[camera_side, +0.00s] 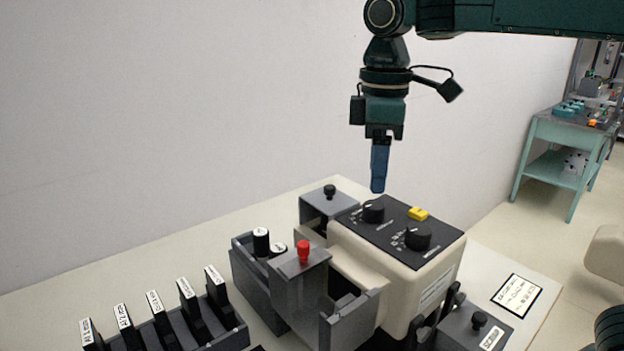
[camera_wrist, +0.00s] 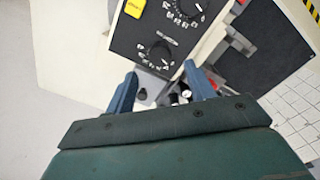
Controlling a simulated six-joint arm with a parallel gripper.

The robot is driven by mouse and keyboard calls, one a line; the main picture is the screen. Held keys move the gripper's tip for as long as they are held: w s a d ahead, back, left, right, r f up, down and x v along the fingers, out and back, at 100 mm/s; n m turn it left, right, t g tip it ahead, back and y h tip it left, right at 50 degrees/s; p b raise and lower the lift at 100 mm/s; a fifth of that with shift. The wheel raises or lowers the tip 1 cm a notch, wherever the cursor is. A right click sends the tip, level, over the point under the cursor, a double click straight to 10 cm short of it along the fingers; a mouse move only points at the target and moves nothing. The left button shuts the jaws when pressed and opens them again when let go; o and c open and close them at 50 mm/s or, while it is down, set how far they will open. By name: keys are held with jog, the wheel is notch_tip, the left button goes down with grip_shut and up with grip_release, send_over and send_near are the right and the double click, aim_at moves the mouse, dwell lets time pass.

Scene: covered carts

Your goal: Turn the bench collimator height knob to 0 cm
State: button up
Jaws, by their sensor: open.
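The beige bench unit (camera_side: 384,275) has a black sloped panel (camera_side: 391,227) on top with two black dial knobs and printed scales. The left knob (camera_side: 373,211) also shows in the wrist view (camera_wrist: 160,52), just ahead of my fingertips. The right knob (camera_side: 418,238) shows at the top of the wrist view (camera_wrist: 188,8). Labels are too small to read, so I cannot tell which knob sets height or their settings. My gripper (camera_side: 378,189) points down above the left knob, apart from it. In the wrist view my gripper (camera_wrist: 160,82) has its fingers spread and empty.
A yellow button (camera_side: 417,213) sits on the panel's far side. A red knob (camera_side: 303,250) tops a grey block to the left. A rack of labelled black slides (camera_side: 160,325) stands at front left. A label card (camera_side: 516,295) lies at right.

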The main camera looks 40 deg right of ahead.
aim_at(380, 205)
notch_tip(380, 205, up, 8)
dwell(0.5)
jog(key=shift+r, duration=0.1)
jog(key=s+d+f+m+t, duration=0.2)
jog(key=s+d+f+m, duration=0.2)
jog(key=s+f, duration=0.3)
jog(key=s+d+f+m+t, duration=0.3)
jog(key=s+d+f, duration=0.3)
jog(key=s, duration=0.5)
notch_tip(380, 205, down, 2)
jog(key=shift+s+f+m+t, duration=0.1)
jog(key=shift+s+m+t, duration=0.15)
jog(key=shift+m, duration=0.45)
dwell(0.4)
